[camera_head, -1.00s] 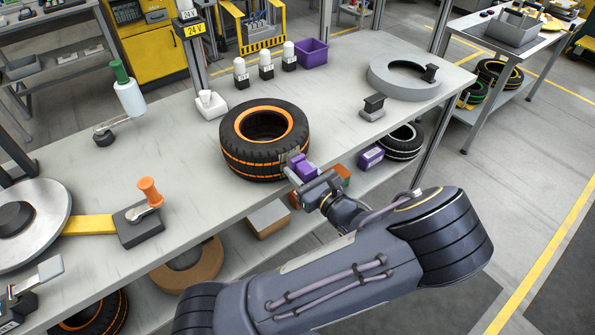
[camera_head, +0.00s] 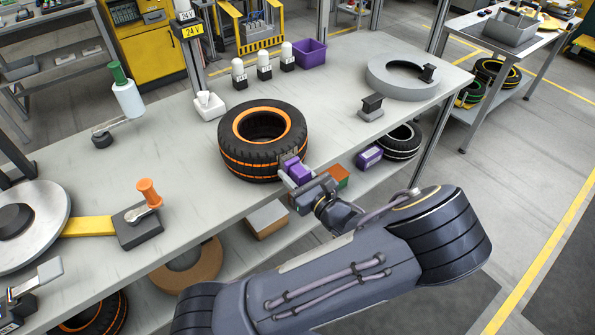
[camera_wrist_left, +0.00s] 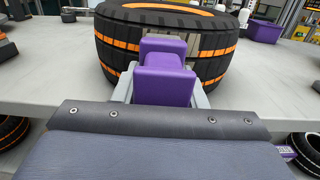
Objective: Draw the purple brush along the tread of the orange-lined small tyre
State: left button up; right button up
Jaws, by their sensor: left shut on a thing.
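The orange-lined small tyre (camera_head: 250,165) lies flat on the workbench near its front edge, with orange bands around its tread. It fills the top of the left wrist view (camera_wrist_left: 210,62). My left gripper (camera_head: 292,174) is shut on the purple brush (camera_head: 299,173) at the tyre's front right side. In the left wrist view the brush's purple body (camera_wrist_left: 165,80) sits between the fingers. Its grey bristle end (camera_wrist_left: 172,44) is up against the tread; exact contact is hard to tell. My right gripper is not in view.
On the grey bench (camera_head: 190,165) stand several white bottles (camera_head: 264,66), a purple bin (camera_head: 311,53), a grey ring (camera_head: 402,78) and a small dark-topped block (camera_head: 371,107). An orange-handled clamp (camera_head: 148,195) is at left. Boxes and tyres lie on the shelf below.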

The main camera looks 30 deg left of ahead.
pick_arm(q)
jog(key=shift+w, duration=0.1)
jog(key=shift+w+d, duration=0.2)
jog(key=shift+w, duration=0.3)
jog(key=shift+w+d, duration=0.2)
jog(key=shift+w, duration=0.25)
jog(key=shift+s, duration=0.1)
jog(key=shift+s+a+p, duration=0.15)
jog(key=shift+s+a, duration=0.05)
jog(key=shift+s, duration=0.3)
jog(key=shift+s+a+p, duration=0.15)
jog(key=shift+s+a, duration=0.05)
jog(key=shift+s, duration=0.25)
jog(key=shift+w, duration=0.15)
